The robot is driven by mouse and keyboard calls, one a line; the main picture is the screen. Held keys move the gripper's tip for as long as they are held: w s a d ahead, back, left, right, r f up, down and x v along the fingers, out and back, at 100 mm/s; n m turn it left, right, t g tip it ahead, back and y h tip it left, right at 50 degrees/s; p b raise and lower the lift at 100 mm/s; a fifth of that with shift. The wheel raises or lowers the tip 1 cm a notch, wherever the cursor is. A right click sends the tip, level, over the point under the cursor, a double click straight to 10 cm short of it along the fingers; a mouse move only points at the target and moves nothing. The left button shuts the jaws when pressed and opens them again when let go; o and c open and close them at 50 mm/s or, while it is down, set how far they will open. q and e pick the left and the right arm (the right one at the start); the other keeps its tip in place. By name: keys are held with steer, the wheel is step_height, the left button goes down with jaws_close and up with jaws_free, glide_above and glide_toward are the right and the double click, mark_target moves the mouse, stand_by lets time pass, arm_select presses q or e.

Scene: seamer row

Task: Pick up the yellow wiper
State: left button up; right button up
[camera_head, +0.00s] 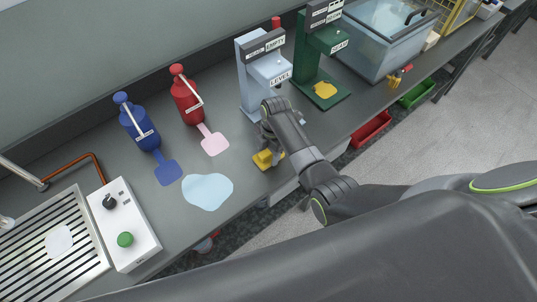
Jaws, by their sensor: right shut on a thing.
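The yellow wiper (263,159) is a small yellow piece at the front of the grey counter, beside the pale blue puddle. My right gripper (268,146) points down over it and is shut on it. The gripper and wrist hide part of the wiper, and I cannot tell whether it touches the counter. My left gripper is not in view.
A pale blue puddle (207,191) lies left of the wiper. Blue (137,125) and red (184,97) bottles stand behind it. A grey machine (256,78) and green machine (312,55) stand beyond. A white control box (119,222) is at left.

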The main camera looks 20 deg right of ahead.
step_height(320, 180, up, 9)
steer(key=shift+b, duration=0.5)
steer(key=shift+r, duration=0.65)
step_height(320, 180, up, 9)
steer(key=p, duration=0.9)
glide_above(268, 151)
steer(key=shift+d+r, duration=0.1)
stand_by(0.6)
